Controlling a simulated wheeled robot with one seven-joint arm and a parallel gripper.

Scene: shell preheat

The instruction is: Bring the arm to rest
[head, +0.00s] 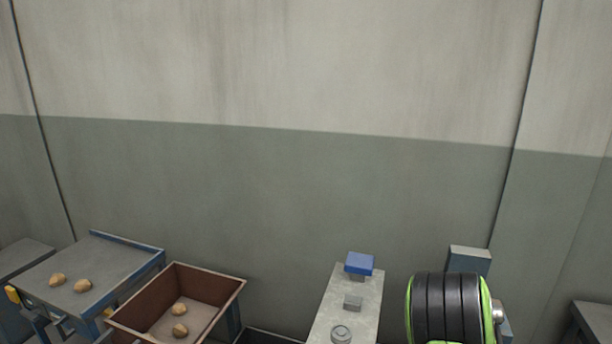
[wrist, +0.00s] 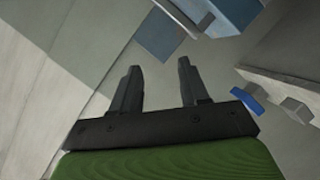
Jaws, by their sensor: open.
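My gripper (wrist: 158,82) shows in the wrist view with its two dark fingers apart and nothing between them. In the head view a black and green part of my arm stands at the lower right, and the gripper itself is not visible there.
A narrow grey bench (head: 326,318) carries a blue block (head: 359,263), a small grey block (head: 353,303) and a round fitting (head: 341,333). At left, a blue-edged table (head: 120,258) and a brown bin (head: 228,290) hold a few tan lumps. A wall closes the back.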

